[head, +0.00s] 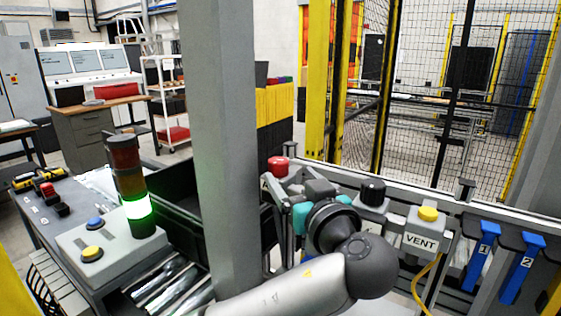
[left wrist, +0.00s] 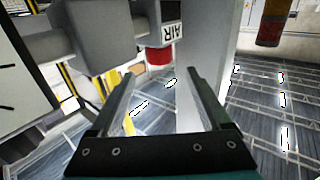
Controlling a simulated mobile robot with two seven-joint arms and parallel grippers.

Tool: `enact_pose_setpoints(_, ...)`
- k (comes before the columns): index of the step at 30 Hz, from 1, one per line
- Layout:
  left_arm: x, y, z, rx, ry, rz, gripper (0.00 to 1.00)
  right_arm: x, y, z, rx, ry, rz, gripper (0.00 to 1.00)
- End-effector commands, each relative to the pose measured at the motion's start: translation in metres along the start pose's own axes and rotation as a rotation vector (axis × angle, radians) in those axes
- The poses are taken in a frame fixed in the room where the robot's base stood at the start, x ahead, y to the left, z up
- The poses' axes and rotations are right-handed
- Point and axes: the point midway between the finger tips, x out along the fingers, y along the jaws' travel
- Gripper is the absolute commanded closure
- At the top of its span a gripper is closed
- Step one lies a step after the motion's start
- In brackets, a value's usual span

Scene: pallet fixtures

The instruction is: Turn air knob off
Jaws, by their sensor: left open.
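The air knob (head: 277,166) is a red knob on a grey box, just right of the grey post in the head view. In the left wrist view the red knob (left wrist: 160,57) appears upside down below a label reading AIR (left wrist: 171,32). My left gripper (left wrist: 160,73) is open, and nothing is between its fingers. The knob shows between and slightly above the fingertips in that view, seemingly apart from them. In the head view my left wrist partly hides the air box. My right gripper is in neither view.
A thick grey post (head: 222,140) stands left of the air box. To the right are a black knob (head: 373,190) on a box, a yellow button (head: 428,213) on the VENT box, and blue handles (head: 482,254). A green-lit signal tower (head: 137,205) stands at left.

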Motion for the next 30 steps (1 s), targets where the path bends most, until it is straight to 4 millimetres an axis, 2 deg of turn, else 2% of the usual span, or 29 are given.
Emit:
enact_pose_setpoints(3, 0.026, -0.001, -0.002, 0.004, 0.003, -0.003, 0.19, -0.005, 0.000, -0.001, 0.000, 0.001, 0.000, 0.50)
enact_pose_setpoints(9, 0.055, 0.000, -0.001, 0.003, 0.002, -0.001, 0.19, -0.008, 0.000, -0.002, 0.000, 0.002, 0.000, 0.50)
enact_pose_setpoints(15, 0.067, 0.000, 0.000, 0.002, 0.000, 0.001, 0.19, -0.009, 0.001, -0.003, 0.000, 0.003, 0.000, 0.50)
enact_pose_setpoints(23, 0.068, 0.000, 0.000, 0.001, 0.000, 0.002, 0.19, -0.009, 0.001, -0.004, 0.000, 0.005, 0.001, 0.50)
enact_pose_setpoints(25, 0.068, 0.000, 0.000, 0.001, 0.000, 0.002, 0.24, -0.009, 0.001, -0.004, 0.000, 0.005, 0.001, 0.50)
enact_pose_setpoints(30, 0.068, 0.000, 0.000, 0.002, 0.000, 0.001, 0.43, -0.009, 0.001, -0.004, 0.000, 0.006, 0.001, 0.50)
